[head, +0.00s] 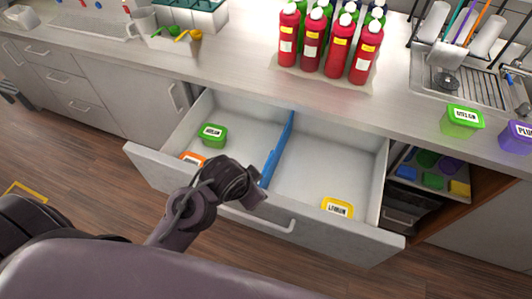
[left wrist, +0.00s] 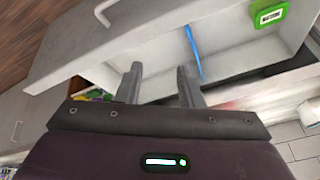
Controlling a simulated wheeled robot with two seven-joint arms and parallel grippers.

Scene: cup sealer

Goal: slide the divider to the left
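My right gripper is not in view.
The left compartment holds a green container (head: 213,134) and an orange one (head: 192,158), partly hidden by my arm. A yellow container (head: 338,207) lies in the right compartment's front. Red bottles (head: 340,50) stand on the counter behind. The right compartment is otherwise clear.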

